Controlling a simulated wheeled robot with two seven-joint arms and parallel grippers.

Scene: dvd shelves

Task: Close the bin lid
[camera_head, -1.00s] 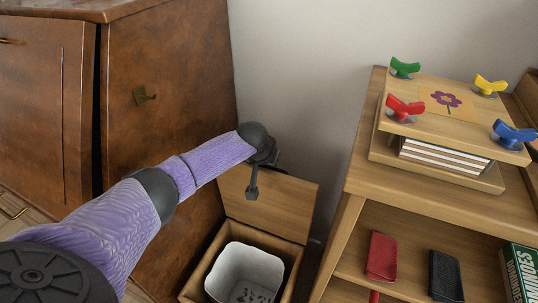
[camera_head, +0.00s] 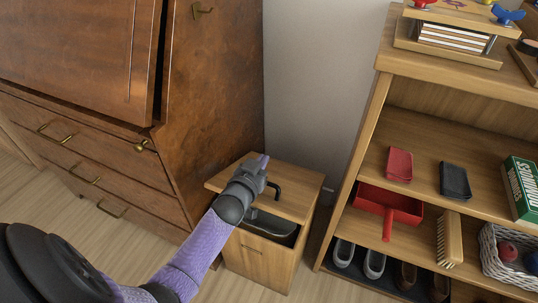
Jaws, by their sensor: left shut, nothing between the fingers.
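The wooden bin (camera_head: 258,262) stands on the floor between the dark cabinet and the shelf. Its wooden lid (camera_head: 296,180) is swung down over the box, nearly level. A dark gap shows between the lid's front edge and the bin front, with part of the grey liner (camera_head: 268,222) in it. My left gripper (camera_head: 276,190) is shut and empty, at the lid's top; whether it touches the lid is unclear. My left wrist hides part of the lid and its front edge. My right gripper is not in view.
A dark wooden cabinet (camera_head: 225,90) with brass handles stands close on the left. A shelf (camera_head: 350,180) stands on the right, holding a red dustpan (camera_head: 388,203), a brush (camera_head: 449,240), shoes and a basket (camera_head: 505,255). Wooden floor lies open in front.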

